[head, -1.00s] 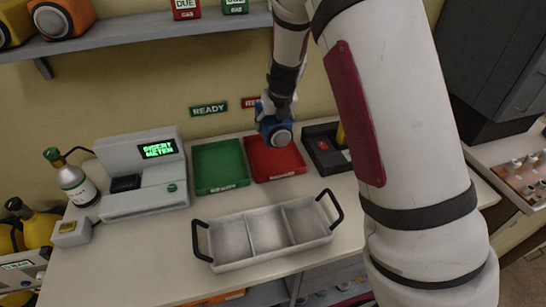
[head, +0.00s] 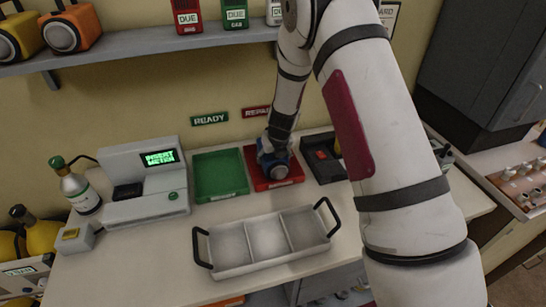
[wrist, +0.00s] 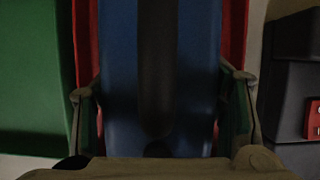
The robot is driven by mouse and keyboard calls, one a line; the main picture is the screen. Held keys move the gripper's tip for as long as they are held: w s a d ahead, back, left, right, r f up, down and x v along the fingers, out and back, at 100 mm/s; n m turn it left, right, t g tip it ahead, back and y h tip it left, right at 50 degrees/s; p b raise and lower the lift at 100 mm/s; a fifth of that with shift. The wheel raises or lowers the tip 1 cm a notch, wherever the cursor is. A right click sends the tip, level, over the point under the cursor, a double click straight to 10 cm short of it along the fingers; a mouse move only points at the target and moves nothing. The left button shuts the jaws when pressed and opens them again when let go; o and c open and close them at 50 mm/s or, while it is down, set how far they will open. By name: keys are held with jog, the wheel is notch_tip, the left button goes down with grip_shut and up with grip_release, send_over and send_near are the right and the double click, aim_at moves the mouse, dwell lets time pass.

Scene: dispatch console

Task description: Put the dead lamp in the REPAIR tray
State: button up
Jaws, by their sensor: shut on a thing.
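A blue lamp (head: 281,168) with a round grey face is at the red tray (head: 258,184) under the REPAIR sign (head: 256,111). My gripper (head: 270,146) is shut on the lamp from above. In the wrist view the blue lamp body (wrist: 158,70) fills the space between my two fingers (wrist: 162,110), with red tray showing on both sides. The lamp looks low in the tray, but I cannot tell whether it touches the bottom. The arm hides part of the lamp and tray.
A green tray (head: 220,192) stands left of the red one, under the READY sign (head: 210,118). A dark box (head: 322,160) stands close on the right. A grey three-part carrier (head: 232,268) is in front. A tester (head: 150,208) reading "INSERT METER" stands left.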

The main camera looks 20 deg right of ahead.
jog(key=o, duration=1.7)
